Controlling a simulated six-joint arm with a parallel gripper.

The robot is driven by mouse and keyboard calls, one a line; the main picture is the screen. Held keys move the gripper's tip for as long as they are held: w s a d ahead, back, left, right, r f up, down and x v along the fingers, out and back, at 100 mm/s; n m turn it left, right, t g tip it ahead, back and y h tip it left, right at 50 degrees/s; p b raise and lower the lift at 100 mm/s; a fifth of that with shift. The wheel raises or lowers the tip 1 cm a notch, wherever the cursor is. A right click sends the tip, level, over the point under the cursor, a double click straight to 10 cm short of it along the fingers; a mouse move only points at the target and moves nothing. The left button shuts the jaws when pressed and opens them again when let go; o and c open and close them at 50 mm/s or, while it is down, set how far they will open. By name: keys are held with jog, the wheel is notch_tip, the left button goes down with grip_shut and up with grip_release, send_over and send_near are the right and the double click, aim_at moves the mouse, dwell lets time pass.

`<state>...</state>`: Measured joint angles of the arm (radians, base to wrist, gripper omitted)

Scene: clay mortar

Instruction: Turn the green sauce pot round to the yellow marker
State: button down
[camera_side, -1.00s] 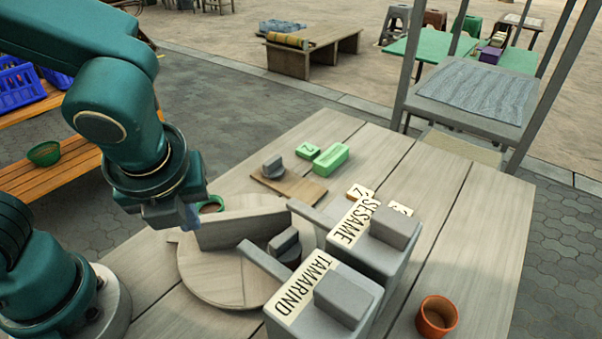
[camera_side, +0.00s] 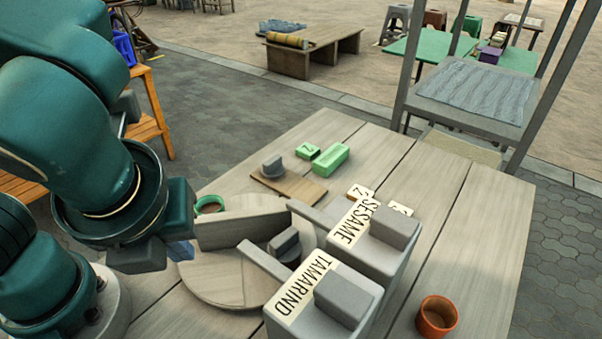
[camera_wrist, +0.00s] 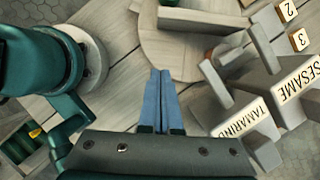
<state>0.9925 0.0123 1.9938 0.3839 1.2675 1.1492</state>
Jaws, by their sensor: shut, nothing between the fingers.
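The green sauce pot (camera_side: 210,204) stands on the round wooden turntable (camera_side: 215,283), behind the upright wooden board (camera_side: 245,229) across it. A bit of green, apparently the pot, shows at the top edge of the wrist view (camera_wrist: 169,3). My gripper (camera_wrist: 158,74) is shut and empty, its blue fingers together. In the wrist view the tips lie just short of the turntable's edge; in the side view (camera_side: 181,250) they are mostly hidden by my wrist, left of the turntable and apart from the pot. A small yellow patch (camera_wrist: 35,133) shows at lower left; I cannot tell whether it is the marker.
Grey blocks labelled TAMARIND (camera_side: 345,300) and SESAME (camera_side: 395,228) stand right of the turntable, with arms reaching toward it. A grey-topped dark piece (camera_side: 285,246) is between. Green blocks (camera_side: 331,159) and a thin board (camera_side: 290,184) lie behind; an orange pot (camera_side: 436,317) stands front right.

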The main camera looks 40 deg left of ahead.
aim_at(201, 238)
jog(key=x, duration=0.8)
jog(key=shift+a, duration=0.1)
jog(key=shift+w+a+f, duration=0.25)
jog(key=shift+w+a, duration=0.4)
jog(key=shift+a, duration=0.05)
jog(key=shift+w+a, duration=0.7)
jog(key=shift+a, duration=0.1)
jog(key=shift+w+a, duration=0.4)
jog(key=shift+a, duration=0.15)
jog(key=shift+s+d, duration=0.1)
